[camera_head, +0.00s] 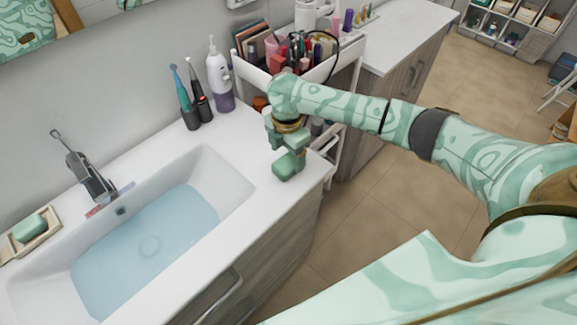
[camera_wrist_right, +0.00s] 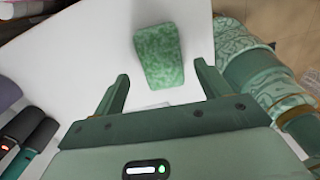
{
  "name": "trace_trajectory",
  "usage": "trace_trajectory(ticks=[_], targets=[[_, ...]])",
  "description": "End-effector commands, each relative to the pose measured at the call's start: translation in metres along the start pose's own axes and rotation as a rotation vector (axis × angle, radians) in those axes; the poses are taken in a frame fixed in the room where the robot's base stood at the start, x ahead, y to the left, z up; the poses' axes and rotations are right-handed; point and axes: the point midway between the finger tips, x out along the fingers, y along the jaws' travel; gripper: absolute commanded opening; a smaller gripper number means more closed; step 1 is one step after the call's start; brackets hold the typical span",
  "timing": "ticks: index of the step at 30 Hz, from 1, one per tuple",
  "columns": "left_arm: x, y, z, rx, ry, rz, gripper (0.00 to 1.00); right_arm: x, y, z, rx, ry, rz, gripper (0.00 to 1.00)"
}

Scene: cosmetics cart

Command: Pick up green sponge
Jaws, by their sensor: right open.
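The green sponge (camera_wrist_right: 159,55) is a speckled block on the white countertop (camera_wrist_right: 85,65). In the head view the sponge (camera_head: 286,168) lies near the counter's right front edge, partly covered by my gripper. My right gripper (camera_wrist_right: 161,72) is open and empty, its two fingers spread wider than the sponge. In the wrist view the sponge is just ahead of the fingertips, lined up between them. In the head view my right gripper (camera_head: 288,150) points down just above or at the sponge; the exact gap cannot be told. My left gripper is not in view.
A sink with water (camera_head: 150,245) and a faucet (camera_head: 85,172) are to the left. A green bar (camera_head: 28,228) rests in a dish at far left. Toothbrushes (camera_head: 190,105) and a pump bottle (camera_head: 218,75) stand at the wall. A cosmetics cart (camera_head: 345,55) stands behind my gripper.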

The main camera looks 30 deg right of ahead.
Motion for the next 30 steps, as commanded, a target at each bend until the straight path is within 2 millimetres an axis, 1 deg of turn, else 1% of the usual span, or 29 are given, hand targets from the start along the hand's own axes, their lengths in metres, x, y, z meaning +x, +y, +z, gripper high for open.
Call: trace_trajectory(ticks=[1,3,5,7,12,13,14,15,17,18,26,30], targets=[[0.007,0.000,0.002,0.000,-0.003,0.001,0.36,0.014,-0.003,0.003,0.002,0.001,-0.005,0.75],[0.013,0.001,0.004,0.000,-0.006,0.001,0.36,0.026,-0.003,0.004,0.001,0.000,-0.004,0.75],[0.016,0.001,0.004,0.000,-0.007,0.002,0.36,0.034,-0.003,0.004,0.000,0.001,-0.003,0.75],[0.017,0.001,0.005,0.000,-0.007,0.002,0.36,0.037,-0.003,0.004,0.000,-0.001,-0.001,0.75],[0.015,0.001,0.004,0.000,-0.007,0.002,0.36,0.035,-0.003,0.005,0.000,-0.001,0.000,0.75],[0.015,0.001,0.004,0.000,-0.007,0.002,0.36,0.035,-0.003,0.004,0.000,-0.001,0.000,0.70],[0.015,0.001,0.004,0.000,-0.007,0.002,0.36,0.035,-0.003,0.004,0.000,-0.001,0.000,0.62],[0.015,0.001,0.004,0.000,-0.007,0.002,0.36,0.035,-0.003,0.004,0.000,-0.001,0.000,0.50],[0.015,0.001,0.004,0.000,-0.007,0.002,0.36,0.035,-0.003,0.004,0.000,-0.001,0.000,0.34],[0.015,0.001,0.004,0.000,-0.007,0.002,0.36,0.035,-0.003,0.004,0.000,-0.001,0.000,0.28],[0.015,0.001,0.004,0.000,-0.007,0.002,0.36,0.035,-0.003,0.004,0.000,-0.001,0.000,0.28],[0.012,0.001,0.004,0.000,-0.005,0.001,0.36,0.028,-0.002,0.004,-0.001,0.000,0.002,0.28]])
